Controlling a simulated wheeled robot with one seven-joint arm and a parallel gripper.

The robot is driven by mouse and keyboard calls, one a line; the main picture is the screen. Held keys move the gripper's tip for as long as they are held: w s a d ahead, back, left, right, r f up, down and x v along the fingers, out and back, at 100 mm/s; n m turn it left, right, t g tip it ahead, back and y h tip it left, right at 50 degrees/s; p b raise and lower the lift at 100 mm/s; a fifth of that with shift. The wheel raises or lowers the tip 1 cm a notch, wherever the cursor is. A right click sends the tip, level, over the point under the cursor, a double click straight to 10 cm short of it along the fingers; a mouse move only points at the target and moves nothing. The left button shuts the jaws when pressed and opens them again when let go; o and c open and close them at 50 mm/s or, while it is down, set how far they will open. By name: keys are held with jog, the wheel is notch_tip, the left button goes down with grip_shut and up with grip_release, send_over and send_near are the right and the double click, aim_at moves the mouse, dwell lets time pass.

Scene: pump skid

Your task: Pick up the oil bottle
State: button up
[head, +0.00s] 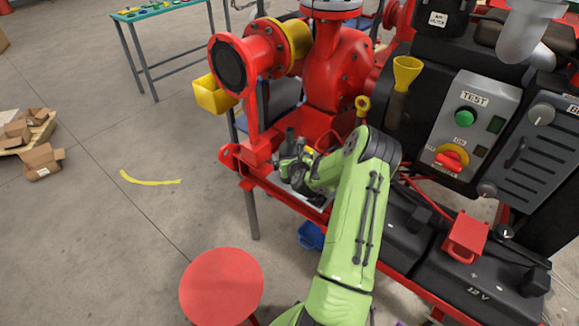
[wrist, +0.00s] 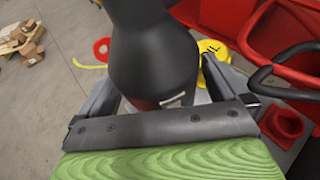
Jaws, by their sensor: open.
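A black bottle, which I take as the oil bottle (wrist: 155,60), stands large in the middle of the wrist view, between the two fingers of my gripper (wrist: 158,78). The fingers are open, one on each side of it; I cannot tell whether either touches it. Its lower part is hidden behind my gripper's palm, with a bit of red and a pale mark showing low down. In the head view my gripper (head: 297,166) is at the skid's front edge below the red pump, and my green arm hides much of that spot.
The red pump (head: 335,75) rises just behind my gripper. A control box (head: 472,125) and black batteries (head: 480,285) are to the right. A red stool (head: 221,287) stands in front at left.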

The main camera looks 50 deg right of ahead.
jog(key=shift+w+d+f, duration=0.1)
jog(key=shift+w+d, duration=0.05)
jog(key=shift+c, duration=0.3)
jog(key=c, duration=1)
jog(key=shift+r, duration=0.25)
jog(key=shift+c, duration=0.2)
